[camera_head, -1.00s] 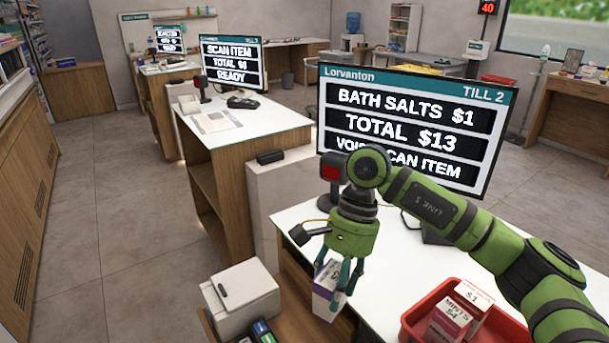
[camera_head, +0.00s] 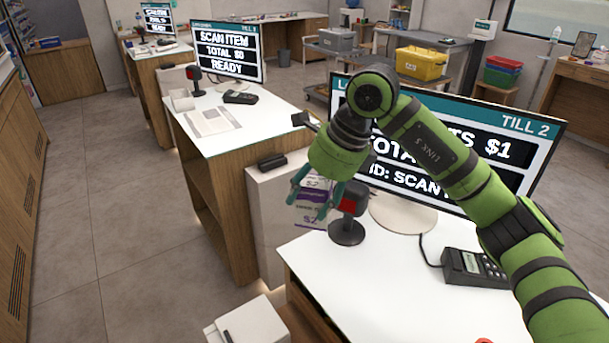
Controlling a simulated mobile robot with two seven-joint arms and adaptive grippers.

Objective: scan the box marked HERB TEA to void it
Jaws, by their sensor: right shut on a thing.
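My right gripper (camera_head: 314,203) is shut on a white and purple box (camera_head: 308,221) and holds it up in the air, left of the scanner in the picture. A "$2" price shows on the box; its name is too small and covered to read for sure. The black scanner (camera_head: 347,232) with a red window stands on the white counter (camera_head: 385,285), close beside the box in the picture. The till 2 screen (camera_head: 515,150) is partly hidden by my right arm; "$1" and part of a void and scan line show. My left gripper is not in view.
A card reader (camera_head: 474,267) sits on the counter at right. A white printer (camera_head: 250,322) is at the lower edge. Till 1 has its own screen (camera_head: 228,52) and scanner (camera_head: 195,80) on the counter behind. The near middle of the white counter is clear.

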